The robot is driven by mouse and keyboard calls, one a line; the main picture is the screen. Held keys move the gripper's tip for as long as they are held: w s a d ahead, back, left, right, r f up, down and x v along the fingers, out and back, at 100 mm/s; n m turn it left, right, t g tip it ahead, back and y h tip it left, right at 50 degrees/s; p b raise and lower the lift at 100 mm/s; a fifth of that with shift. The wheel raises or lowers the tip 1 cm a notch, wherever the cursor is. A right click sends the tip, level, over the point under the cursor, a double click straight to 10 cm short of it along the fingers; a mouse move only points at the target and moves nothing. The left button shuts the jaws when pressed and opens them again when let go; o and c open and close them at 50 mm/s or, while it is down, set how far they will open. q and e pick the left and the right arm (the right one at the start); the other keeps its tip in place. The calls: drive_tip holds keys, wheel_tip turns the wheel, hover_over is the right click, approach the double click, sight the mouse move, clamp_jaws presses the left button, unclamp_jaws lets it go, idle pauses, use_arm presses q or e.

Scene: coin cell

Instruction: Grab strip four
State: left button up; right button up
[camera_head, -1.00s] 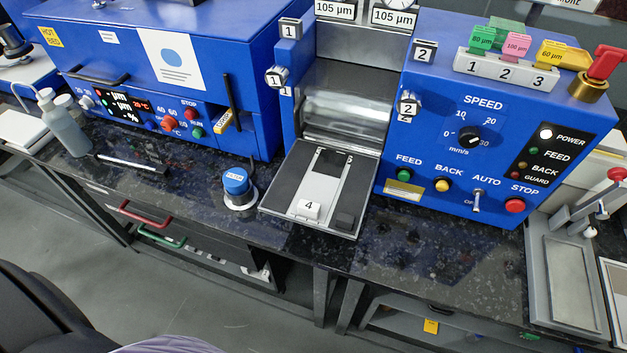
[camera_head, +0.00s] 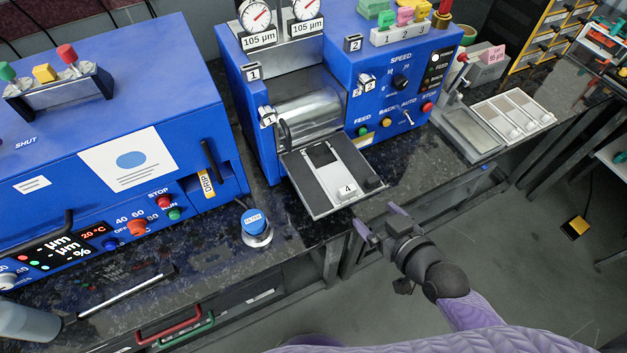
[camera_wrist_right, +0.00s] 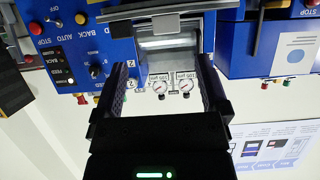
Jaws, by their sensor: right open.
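Strip four is a light grey strip with a white tag marked 4 (camera_head: 347,190) at its near end. It lies on the metal feed tray (camera_head: 318,211) in front of the blue roller machine (camera_head: 290,79), with a dark patch at its far end. My right gripper (camera_head: 378,222) is open and empty, in front of the tray and to the right of the tag, apart from both. In the right wrist view the two dark fingers (camera_wrist_right: 165,85) stand wide apart with the roller machine beyond them. My left gripper is not in view.
A blue-capped pot (camera_head: 256,225) stands left of the tray. A blue oven-like machine (camera_head: 110,130) fills the left. A grey tray (camera_head: 468,133) and a white compartment tray (camera_head: 514,115) lie at the right. Bare dark bench shows right of the feed tray.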

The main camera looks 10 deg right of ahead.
sight(350, 192)
drive_tip(key=b+x, duration=0.1)
drive_tip(key=x, duration=0.2)
drive_tip(key=b+x, duration=0.1)
drive_tip(key=x, duration=0.2)
drive_tip(key=a+r+b+x, duration=0.1)
drive_tip(key=x, duration=0.2)
drive_tip(key=shift+w+f, duration=0.1)
drive_tip(key=shift+w+a+f, duration=0.1)
drive_tip(key=shift+w, duration=0.2)
drive_tip(key=c, duration=1.2)
clamp_jaws()
